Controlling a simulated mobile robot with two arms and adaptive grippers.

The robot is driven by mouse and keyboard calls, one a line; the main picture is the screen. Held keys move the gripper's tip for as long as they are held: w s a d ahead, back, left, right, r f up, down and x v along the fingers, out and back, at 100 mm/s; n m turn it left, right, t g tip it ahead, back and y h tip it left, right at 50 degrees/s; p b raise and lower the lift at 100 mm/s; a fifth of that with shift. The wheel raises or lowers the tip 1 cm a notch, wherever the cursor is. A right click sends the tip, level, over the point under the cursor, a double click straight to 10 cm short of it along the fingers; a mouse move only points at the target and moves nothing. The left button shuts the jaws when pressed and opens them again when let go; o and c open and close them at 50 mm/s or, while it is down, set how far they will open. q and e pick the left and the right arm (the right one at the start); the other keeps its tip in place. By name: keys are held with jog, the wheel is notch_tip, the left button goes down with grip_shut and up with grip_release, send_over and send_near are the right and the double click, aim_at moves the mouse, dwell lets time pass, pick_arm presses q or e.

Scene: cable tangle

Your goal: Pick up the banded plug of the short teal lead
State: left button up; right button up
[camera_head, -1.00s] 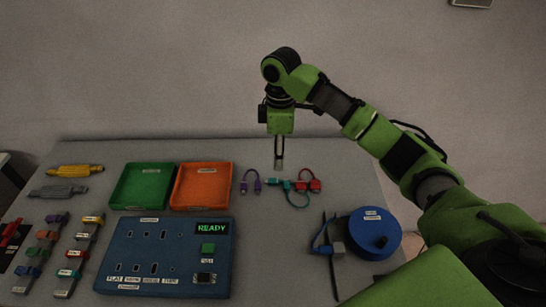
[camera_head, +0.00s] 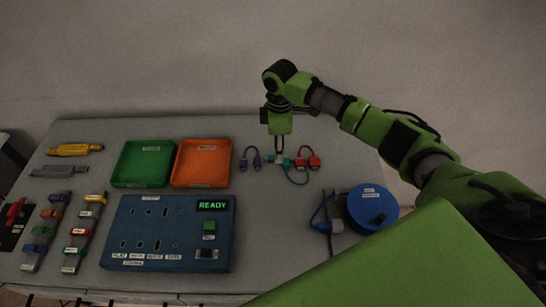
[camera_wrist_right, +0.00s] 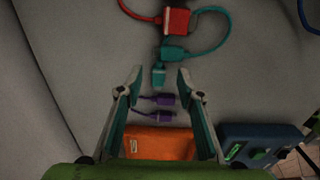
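The short teal lead (camera_head: 296,181) lies on the table as a small loop, with teal plugs at its ends. In the right wrist view its cable (camera_wrist_right: 226,30) curves to the right. One teal plug (camera_wrist_right: 158,75) lies between my right fingertips; another teal plug (camera_wrist_right: 174,53) sits just beyond, close to a red plug (camera_wrist_right: 177,20). I cannot clearly tell which plug carries the band. My right gripper (camera_head: 279,155) points down over the teal plugs. In the wrist view its fingers (camera_wrist_right: 160,74) are open, with gaps on both sides of the nearer plug. My left gripper is not in view.
A purple lead (camera_head: 250,159) lies to the left and a red lead (camera_head: 307,159) touches or nearly touches the teal one. Green (camera_head: 116,181) and orange (camera_head: 176,183) trays, a blue socket panel (camera_head: 125,232) and a blue reel (camera_head: 372,207) stand nearby.

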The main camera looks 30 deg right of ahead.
notch_tip(320, 180, down, 2)
jog(key=shift+f, duration=0.15)
jog(key=shift+w+f, duration=0.1)
jog(key=shift+f, duration=0.25)
jog(key=shift+c, duration=1.2)
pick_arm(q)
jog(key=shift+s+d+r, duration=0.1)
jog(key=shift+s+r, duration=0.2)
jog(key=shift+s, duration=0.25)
pick_arm(e)
jog(key=c, duration=0.7)
jog(key=shift+r, duration=0.1)
jog(key=shift+r, duration=0.5)
pick_arm(q)
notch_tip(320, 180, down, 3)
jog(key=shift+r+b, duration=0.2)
jog(key=shift+b, duration=1)
pick_arm(e)
jog(key=s+a+r, duration=0.2)
jog(key=s+r, duration=0.2)
jog(key=s+a+r, duration=0.2)
jog(key=s+r, duration=0.2)
jog(key=s+a+r, duration=0.2)
jog(key=s+r, duration=0.2)
jog(key=shift+s+a, duration=0.15)
jog(key=shift+s, duration=0.1)
